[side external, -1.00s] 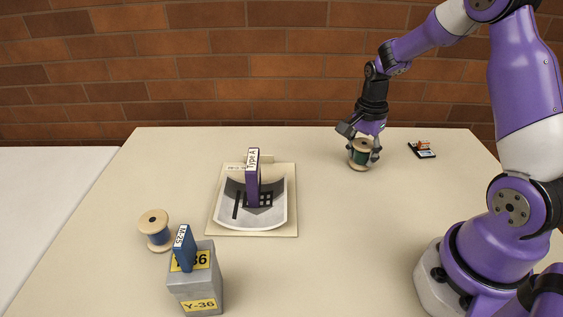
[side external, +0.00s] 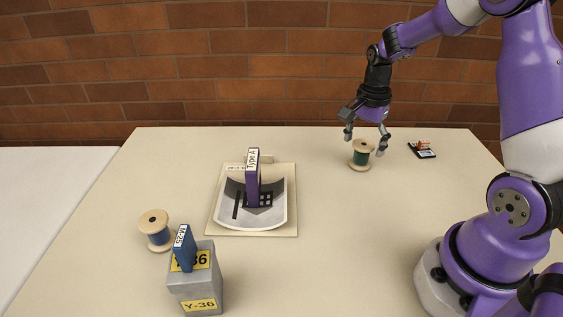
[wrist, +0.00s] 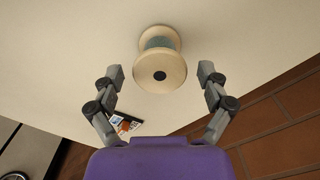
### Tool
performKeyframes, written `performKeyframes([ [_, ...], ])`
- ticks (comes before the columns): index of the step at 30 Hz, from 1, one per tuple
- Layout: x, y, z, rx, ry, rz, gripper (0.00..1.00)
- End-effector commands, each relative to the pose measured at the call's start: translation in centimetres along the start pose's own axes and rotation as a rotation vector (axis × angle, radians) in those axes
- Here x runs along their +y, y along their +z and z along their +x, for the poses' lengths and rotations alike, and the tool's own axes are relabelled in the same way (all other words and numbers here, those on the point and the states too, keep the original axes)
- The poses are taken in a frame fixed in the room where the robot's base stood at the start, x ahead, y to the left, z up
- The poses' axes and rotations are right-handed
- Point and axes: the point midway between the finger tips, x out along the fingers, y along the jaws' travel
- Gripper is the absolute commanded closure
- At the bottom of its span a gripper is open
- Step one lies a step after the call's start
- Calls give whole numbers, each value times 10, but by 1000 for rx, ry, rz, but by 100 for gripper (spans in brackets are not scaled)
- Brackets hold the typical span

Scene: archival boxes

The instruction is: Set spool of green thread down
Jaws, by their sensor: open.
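The spool of green thread (side external: 361,155) stands upright on the table at the back right, with pale wooden ends. In the wrist view both fingers of my gripper (wrist: 161,76) are apart, with clear gaps to the spool.
A small dark item (side external: 422,150) lies right of the spool. A grey box (side external: 195,282) labelled Y-36 carries a blue box (side external: 184,248), near a blue-thread spool (side external: 155,230). A purple box (side external: 252,182) stands on a pictured sheet (side external: 217,222). The table's middle right is clear.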

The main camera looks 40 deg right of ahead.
Motion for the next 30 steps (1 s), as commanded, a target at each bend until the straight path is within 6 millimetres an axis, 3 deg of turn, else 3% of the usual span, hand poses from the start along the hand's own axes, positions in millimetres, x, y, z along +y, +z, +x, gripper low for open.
performKeyframes([
  [7,-1,0,-59,3,-6,0,12],
  [14,0,2,-88,2,-5,-12,12],
  [17,3,15,-101,18,-34,-113,12],
  [20,12,44,-118,58,-98,-345,12],
  [24,37,92,-136,152,-212,-788,12],
  [30,74,136,-137,302,-338,-1310,12],
])
